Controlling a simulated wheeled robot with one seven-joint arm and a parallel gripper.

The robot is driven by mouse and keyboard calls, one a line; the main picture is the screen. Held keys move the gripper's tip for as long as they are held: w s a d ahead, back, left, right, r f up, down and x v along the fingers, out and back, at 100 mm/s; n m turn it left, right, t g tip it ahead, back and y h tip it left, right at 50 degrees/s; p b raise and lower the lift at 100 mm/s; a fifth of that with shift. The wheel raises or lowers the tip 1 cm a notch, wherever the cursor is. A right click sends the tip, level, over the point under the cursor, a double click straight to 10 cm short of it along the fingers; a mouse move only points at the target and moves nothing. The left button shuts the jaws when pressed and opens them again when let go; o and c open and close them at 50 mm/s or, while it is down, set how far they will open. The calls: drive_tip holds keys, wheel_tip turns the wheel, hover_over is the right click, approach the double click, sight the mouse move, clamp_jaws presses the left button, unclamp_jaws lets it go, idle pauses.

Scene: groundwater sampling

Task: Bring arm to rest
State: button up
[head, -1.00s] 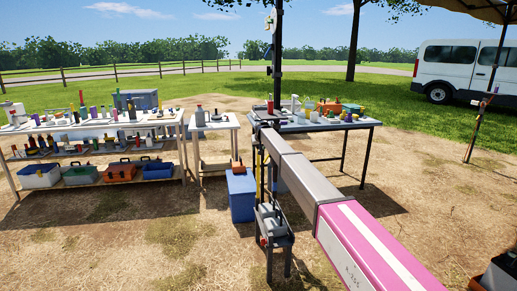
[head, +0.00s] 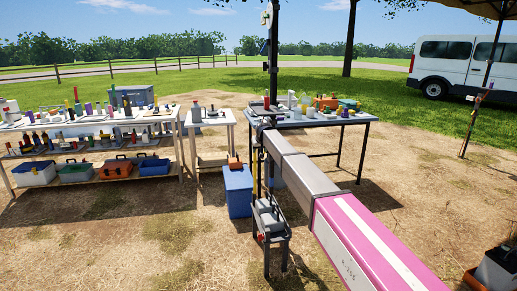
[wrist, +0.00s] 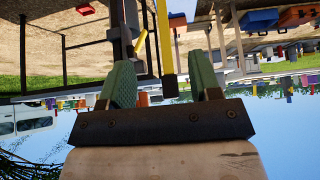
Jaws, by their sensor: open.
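My arm, with a pink and a grey link (head: 300,175), stretches from the lower right of the head view toward the dark-framed table (head: 355,122). Its far end overlaps the table's left end, and the gripper cannot be made out clearly there. In the wrist view my gripper (wrist: 160,80) is open, its two green-padded fingers wide apart. Nothing is held between them. The wrist picture is upside down, with sky at the bottom. A yellow bar (wrist: 165,45) and dark posts show beyond the fingers.
A white shelf table (head: 90,122) with bottles and bins stands left, a small white table (head: 210,122) beside it. A blue cooler (head: 238,190) and a dark stand (head: 270,220) are near the arm. A van (head: 460,65) is parked right. Open dirt lies in front.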

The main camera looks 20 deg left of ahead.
idle(0.3)
drive_tip(key=s+d+f+m+g+h, duration=0.1)
drive_tip(key=s+d+f, duration=0.45)
drive_tip(key=d, duration=0.75)
drive_tip(key=s+d+f+m+g+h, duration=0.1)
drive_tip(key=s+d+f, duration=0.45)
drive_tip(key=d, duration=0.65)
drive_tip(key=s+d+f+m+g+h, duration=0.1)
drive_tip(key=s+d+f, duration=0.4)
drive_tip(key=d, duration=0.8)
drive_tip(key=s+d+f+m+g, duration=0.1)
drive_tip(key=s+d+f, duration=0.1)
drive_tip(key=s+d, duration=0.9)
drive_tip(key=s+d+f+m+g, duration=0.2)
drive_tip(key=s+d+f, duration=0.1)
drive_tip(key=s+d, duration=0.9)
drive_tip(key=s, duration=0.5)
drive_tip(key=shift+s+d+f+h, duration=0.15)
drive_tip(key=shift+d+h, duration=0.05)
drive_tip(key=shift+h, duration=0.1)
